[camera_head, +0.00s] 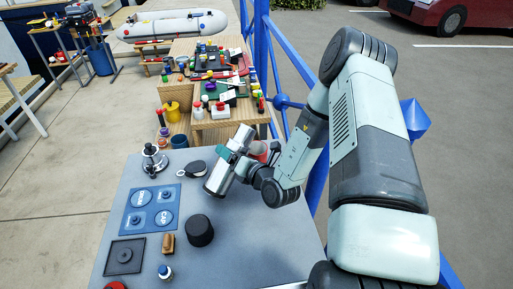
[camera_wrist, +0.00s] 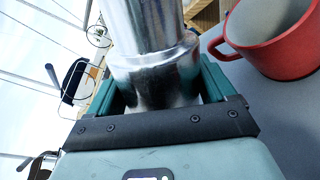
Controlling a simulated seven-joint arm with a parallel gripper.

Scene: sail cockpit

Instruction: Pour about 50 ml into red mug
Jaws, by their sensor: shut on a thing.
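My gripper (camera_head: 240,160) is shut on a shiny silver flask (camera_head: 219,178), held above the grey table's far right part. The flask is tilted in the head view. In the wrist view the flask (camera_wrist: 150,35) stands between the two green jaws of my gripper (camera_wrist: 162,88); its ends are out of that view. The red mug (camera_head: 259,149) is just right of the flask, partly hidden by my gripper. In the wrist view the red mug (camera_wrist: 285,62) is at the upper right, its handle toward the flask, apart from it. Its pale inside shows partly; I cannot tell any liquid.
The grey table (camera_head: 225,262) also holds a blue mat (camera_head: 150,208) with round pieces, a black round pot (camera_head: 199,230), a brown block (camera_head: 168,243), a small bottle (camera_head: 165,272) and a chrome piece (camera_head: 153,160). Blue railing (camera_head: 282,102) runs behind. The front right of the table is clear.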

